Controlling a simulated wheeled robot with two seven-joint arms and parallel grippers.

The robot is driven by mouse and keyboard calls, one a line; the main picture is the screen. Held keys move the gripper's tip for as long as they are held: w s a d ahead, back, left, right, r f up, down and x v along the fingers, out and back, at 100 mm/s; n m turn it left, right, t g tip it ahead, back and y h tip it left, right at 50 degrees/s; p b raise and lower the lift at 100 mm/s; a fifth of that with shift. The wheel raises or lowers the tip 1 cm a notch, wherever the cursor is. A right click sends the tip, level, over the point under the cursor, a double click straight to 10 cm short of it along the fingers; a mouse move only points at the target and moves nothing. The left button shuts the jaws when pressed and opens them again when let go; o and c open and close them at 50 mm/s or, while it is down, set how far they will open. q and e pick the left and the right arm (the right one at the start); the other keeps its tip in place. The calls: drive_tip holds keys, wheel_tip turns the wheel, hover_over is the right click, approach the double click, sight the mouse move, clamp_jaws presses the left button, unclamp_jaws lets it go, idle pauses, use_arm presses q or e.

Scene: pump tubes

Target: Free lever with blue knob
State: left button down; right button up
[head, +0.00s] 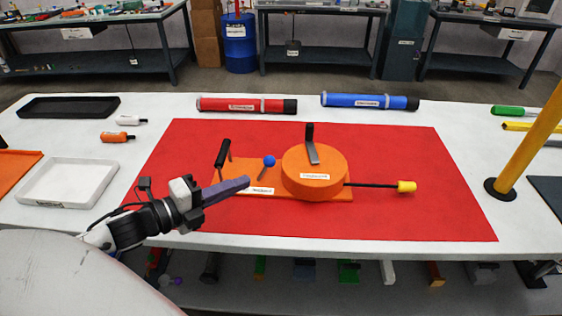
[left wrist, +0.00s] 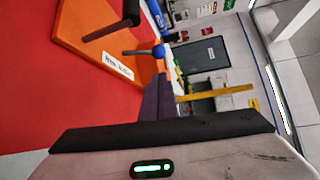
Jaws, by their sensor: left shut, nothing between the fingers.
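The lever with the blue knob (head: 269,161) stands tilted on the orange base plate (head: 334,196), left of the round orange drum (head: 315,172). My left gripper (head: 247,182) is shut and empty, its fingertips just in front of and left of the lever. In the left wrist view the blue knob (left wrist: 158,52) shows just beyond the shut fingertips (left wrist: 162,76); I cannot tell whether they touch the lever. A black-handled bar (head: 222,153) stands at the plate's left end. My right gripper is not in view.
The plate lies on a red mat (head: 420,160) on a white table. A rod with a yellow end (head: 406,187) sticks out right of the drum. Red (head: 245,105) and blue (head: 368,101) tubes lie behind. A yellow post (head: 529,140) stands at right; a white tray (head: 68,183) at left.

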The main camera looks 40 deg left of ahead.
sight(264, 169)
use_arm(q)
drive_tip(key=shift+s+r, duration=0.1)
drive_tip(key=shift+s, duration=0.35)
drive_tip(key=x, duration=0.8)
drive_tip(key=shift+w+b, duration=0.3)
drive_tip(key=shift+x, duration=0.8)
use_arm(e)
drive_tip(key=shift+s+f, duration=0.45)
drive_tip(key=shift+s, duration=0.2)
use_arm(q)
drive_tip(key=shift+d, duration=0.1)
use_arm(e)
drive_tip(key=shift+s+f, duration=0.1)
